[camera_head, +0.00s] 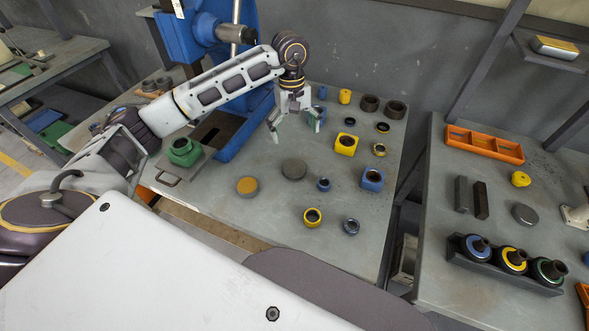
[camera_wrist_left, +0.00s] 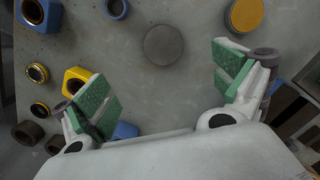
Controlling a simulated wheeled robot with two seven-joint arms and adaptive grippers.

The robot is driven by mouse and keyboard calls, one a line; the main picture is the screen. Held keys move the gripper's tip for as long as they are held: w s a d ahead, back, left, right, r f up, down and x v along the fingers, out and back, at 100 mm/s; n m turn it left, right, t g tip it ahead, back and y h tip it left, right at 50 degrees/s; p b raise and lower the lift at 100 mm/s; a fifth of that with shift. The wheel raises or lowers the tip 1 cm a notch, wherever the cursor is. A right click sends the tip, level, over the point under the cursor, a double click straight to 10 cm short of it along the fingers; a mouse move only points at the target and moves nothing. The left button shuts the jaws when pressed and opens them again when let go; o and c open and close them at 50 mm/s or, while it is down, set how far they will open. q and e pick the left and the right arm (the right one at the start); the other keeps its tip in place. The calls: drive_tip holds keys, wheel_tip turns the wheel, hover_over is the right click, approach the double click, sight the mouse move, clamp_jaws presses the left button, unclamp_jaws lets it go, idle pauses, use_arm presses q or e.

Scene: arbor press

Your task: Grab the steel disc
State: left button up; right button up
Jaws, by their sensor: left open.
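A dark grey steel disc (camera_head: 294,169) lies flat on the work table, to the right of a brass-coloured disc (camera_head: 247,186). In the left wrist view the grey disc (camera_wrist_left: 163,45) is in the upper middle, ahead of and between the two fingers, touching neither. My left gripper (camera_head: 294,124) is open and empty above the table, behind the disc in the head view. Its green-padded fingers (camera_wrist_left: 165,88) are spread wide in the wrist view. Another grey disc (camera_head: 525,214) lies on the right-hand table.
Yellow blocks (camera_head: 346,144), blue blocks (camera_head: 372,179) and several rings lie right of the disc. A blue ring (camera_head: 323,184) is close to it. The table's front left is bare.

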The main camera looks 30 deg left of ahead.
use_arm(q)
hover_over(294, 168)
drive_tip(key=w, duration=0.1)
wheel_tip(294, 168, down, 7)
drive_tip(key=shift+r+p, duration=0.1)
drive_tip(key=shift+p, duration=0.35)
drive_tip(key=shift+f, duration=0.9)
use_arm(e)
drive_tip(key=shift+s+a+r, duration=0.2)
drive_tip(key=shift+a+r, duration=0.3)
drive_tip(key=shift+a, duration=0.05)
use_arm(q)
drive_tip(key=shift+s+a+f+p, duration=0.15)
drive_tip(key=shift+f+p, duration=0.2)
drive_tip(key=shift+f, duration=0.45)
drive_tip(key=shift+s+a+f+p, duration=0.1)
drive_tip(key=shift+f+p, duration=0.25)
drive_tip(key=shift+f, duration=0.4)
drive_tip(key=shift+d+f, duration=0.2)
drive_tip(key=shift+f, duration=0.85)
use_arm(e)
drive_tip(key=shift+a+r, duration=0.25)
drive_tip(key=shift+r, duration=0.55)
